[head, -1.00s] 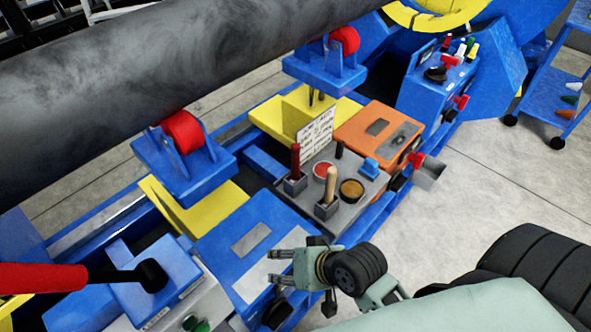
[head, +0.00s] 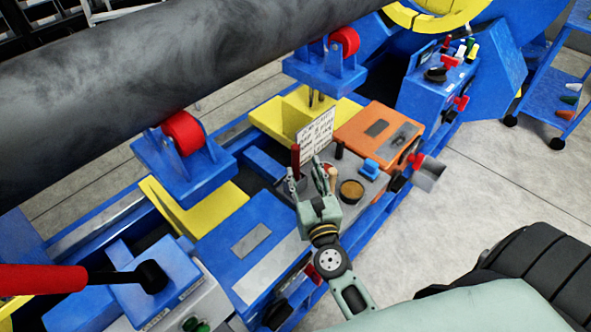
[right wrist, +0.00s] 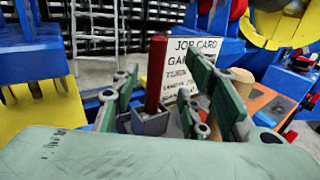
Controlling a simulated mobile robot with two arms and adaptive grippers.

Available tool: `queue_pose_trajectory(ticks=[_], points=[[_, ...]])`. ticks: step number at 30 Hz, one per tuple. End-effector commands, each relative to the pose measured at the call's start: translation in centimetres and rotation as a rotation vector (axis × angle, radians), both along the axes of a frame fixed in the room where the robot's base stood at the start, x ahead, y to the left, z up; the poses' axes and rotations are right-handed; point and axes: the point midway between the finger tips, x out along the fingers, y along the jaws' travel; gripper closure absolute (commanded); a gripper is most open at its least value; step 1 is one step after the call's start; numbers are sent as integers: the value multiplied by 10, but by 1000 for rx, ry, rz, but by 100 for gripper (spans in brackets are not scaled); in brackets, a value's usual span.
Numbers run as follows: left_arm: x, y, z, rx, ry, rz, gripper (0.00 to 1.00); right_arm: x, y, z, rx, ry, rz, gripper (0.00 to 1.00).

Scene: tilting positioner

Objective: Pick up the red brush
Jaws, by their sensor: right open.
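The red brush shows as an upright dark red handle (head: 295,158) in a small grey holder on the grey tray. In the right wrist view the handle (right wrist: 155,75) stands between the fingers, beyond my palm, with its holder below it. My right gripper (head: 306,174) is open and empty, just in front of the handle, its fingers pointing at the holder area. I cannot tell whether a finger touches the handle. The holder is mostly hidden by the gripper in the head view. My left gripper is out of view.
A wooden handle (head: 332,178) stands close to the right finger. A job card (head: 316,133) stands behind the tray. A round brown-topped tin (head: 351,191) and an orange box (head: 380,133) lie to the right. A large dark pipe (head: 150,85) spans above left.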

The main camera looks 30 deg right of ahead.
Motion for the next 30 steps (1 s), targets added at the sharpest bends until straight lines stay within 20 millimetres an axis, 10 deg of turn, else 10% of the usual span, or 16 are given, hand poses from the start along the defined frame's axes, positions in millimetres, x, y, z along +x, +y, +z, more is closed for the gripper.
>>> queue_pose_trajectory(ticks=[15,30], points=[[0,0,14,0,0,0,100,65,-12,0,-1,-3,0,59],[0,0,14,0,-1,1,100,72,-13,-1,-1,-1,1,74]])
